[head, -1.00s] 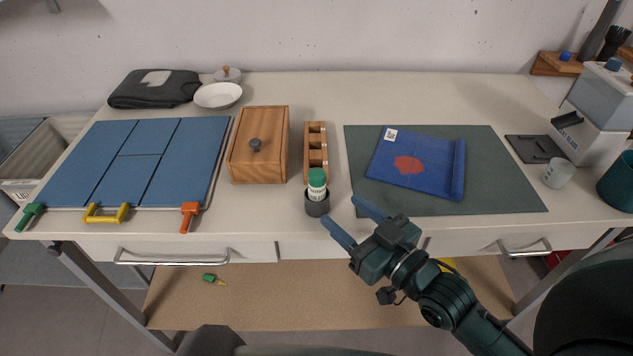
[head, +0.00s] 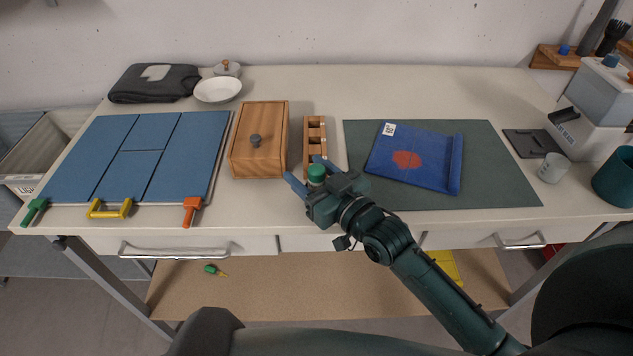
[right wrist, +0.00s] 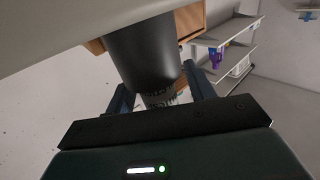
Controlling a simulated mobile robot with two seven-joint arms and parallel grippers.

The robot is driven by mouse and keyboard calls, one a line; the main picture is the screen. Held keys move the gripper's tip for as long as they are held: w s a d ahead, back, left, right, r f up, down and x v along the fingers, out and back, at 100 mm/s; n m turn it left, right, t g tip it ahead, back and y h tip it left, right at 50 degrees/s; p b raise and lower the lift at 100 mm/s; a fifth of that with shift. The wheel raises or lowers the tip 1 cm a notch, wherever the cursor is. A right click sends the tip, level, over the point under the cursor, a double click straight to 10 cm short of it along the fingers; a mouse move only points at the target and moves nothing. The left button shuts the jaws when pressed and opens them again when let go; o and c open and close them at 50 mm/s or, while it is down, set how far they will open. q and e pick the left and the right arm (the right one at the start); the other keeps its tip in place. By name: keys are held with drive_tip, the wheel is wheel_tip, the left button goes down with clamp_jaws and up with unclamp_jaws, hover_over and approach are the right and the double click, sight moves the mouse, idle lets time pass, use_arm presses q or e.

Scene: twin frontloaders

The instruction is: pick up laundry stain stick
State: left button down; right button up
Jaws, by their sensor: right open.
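The laundry stain stick, with a green cap (head: 316,173), stands upright at the front of the table, and my gripper hides its lower part. My right gripper (head: 303,168) is open, with one blue finger on either side of the cap. In the right wrist view, a dark cylinder (right wrist: 145,60), seemingly the holder cup, runs between the two open fingers (right wrist: 160,92). A ribbed end (right wrist: 160,98) in shadow shows between the fingers; I cannot tell whether they touch it. My left gripper is not in view.
A wooden rack (head: 315,130) stands right behind the stick. Blue panels (head: 125,155) with coloured handles lie further left.

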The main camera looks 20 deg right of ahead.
drive_tip(key=c, duration=1.1)
drive_tip(key=shift+o, duration=0.2)
wheel_tip(320, 180, up, 10)
drive_tip(key=shift+p, duration=0.3)
